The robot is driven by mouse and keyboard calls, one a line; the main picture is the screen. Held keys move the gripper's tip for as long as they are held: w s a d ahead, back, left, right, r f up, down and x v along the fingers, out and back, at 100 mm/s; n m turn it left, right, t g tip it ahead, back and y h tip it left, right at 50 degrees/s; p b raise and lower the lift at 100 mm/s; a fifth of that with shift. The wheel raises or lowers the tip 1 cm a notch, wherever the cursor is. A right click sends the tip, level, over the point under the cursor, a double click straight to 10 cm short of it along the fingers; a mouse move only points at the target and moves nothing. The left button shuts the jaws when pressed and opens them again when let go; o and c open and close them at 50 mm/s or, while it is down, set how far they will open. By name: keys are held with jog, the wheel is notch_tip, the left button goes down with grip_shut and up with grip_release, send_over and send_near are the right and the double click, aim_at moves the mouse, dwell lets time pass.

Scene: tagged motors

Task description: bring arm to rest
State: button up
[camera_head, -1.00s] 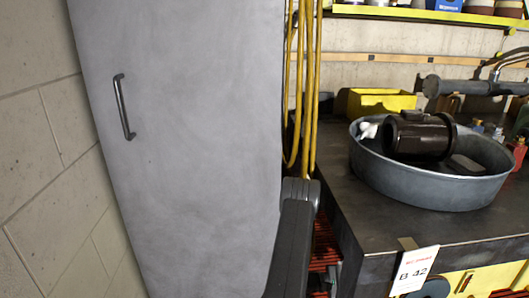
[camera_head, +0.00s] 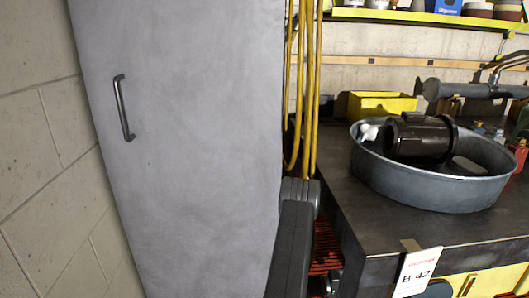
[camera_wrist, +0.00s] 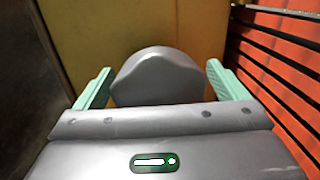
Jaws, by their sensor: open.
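My gripper (camera_wrist: 158,85) shows in the wrist view with its two green fingers spread wide apart. It is open. A rounded grey shape stands between the fingers in the picture; it looks like part of my own gripper housing. No object is visibly held. In the head view my dark arm link points up at the lower middle, in front of the grey cabinet (camera_head: 190,130); the gripper itself is not seen there.
A bench (camera_head: 365,232) stands right, bearing a round metal basin (camera_head: 430,190) with a dark motor (camera_head: 420,138) in it. A yellow bin (camera_head: 380,104) is behind. A tag reading B 42 (camera_head: 416,272) hangs at the bench front. Yellow hoses (camera_head: 313,90) hang beside the cabinet. Red slats (camera_wrist: 275,80) are close right.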

jog(key=m+b, duration=0.1)
jog(key=m, duration=0.2)
jog(key=m+b, duration=0.1)
jog(key=m, duration=0.2)
jog(key=shift+f+m+t, duration=0.2)
jog(key=shift+m+t, duration=0.1)
jog(key=m+b, duration=0.1)
jog(key=m, duration=0.3)
jog(key=shift+w+m+t, duration=0.1)
jog(key=shift+m+t, duration=0.2)
jog(key=shift+m, duration=0.1)
jog(key=shift+m+b, duration=0.3)
jog(key=shift+b, duration=0.05)
jog(key=shift+r, duration=0.15)
